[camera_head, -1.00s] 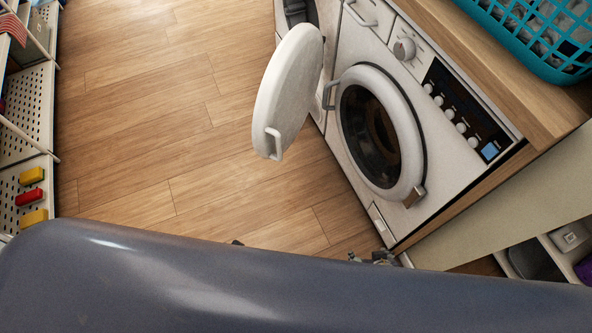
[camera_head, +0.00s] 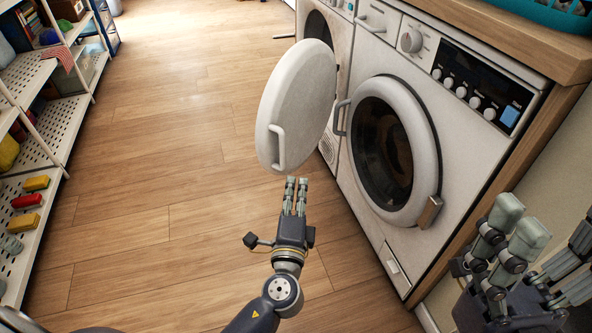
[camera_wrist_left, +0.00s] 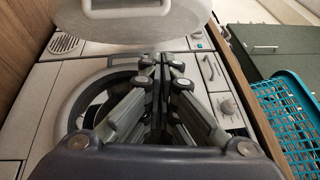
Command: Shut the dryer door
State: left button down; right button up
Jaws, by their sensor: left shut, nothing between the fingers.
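The dryer door (camera_head: 297,105) is a white round door with a grey handle (camera_head: 278,147) on its edge. In the head view it stands open, swung out from the dryer (camera_head: 327,38), the far machine on the left. My left gripper (camera_head: 296,181) is shut and empty, just below the door's lower edge; I cannot tell whether they touch. In the left wrist view the door (camera_wrist_left: 140,22) shows beyond my left gripper's closed fingers (camera_wrist_left: 160,62). My right gripper (camera_head: 545,235) is at the lower right of the head view, fingers spread, with nothing seen between them.
A washer (camera_head: 459,150) with a closed round glass door stands nearer, right of the dryer. A wooden counter (camera_head: 540,52) with a teal basket (camera_head: 560,14) is above it. Shelves (camera_head: 35,150) line the left side. The wooden floor (camera_head: 170,150) between is clear.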

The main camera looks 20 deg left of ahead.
pick_arm(q)
jog(key=a+b+x, duration=0.1)
jog(key=a+x, duration=0.1)
jog(key=x, duration=1.1)
jog(key=shift+s+a+r, duration=0.2)
jog(key=shift+s+a, duration=0.1)
jog(key=shift+a, duration=0.05)
jog(key=shift+a, duration=0.1)
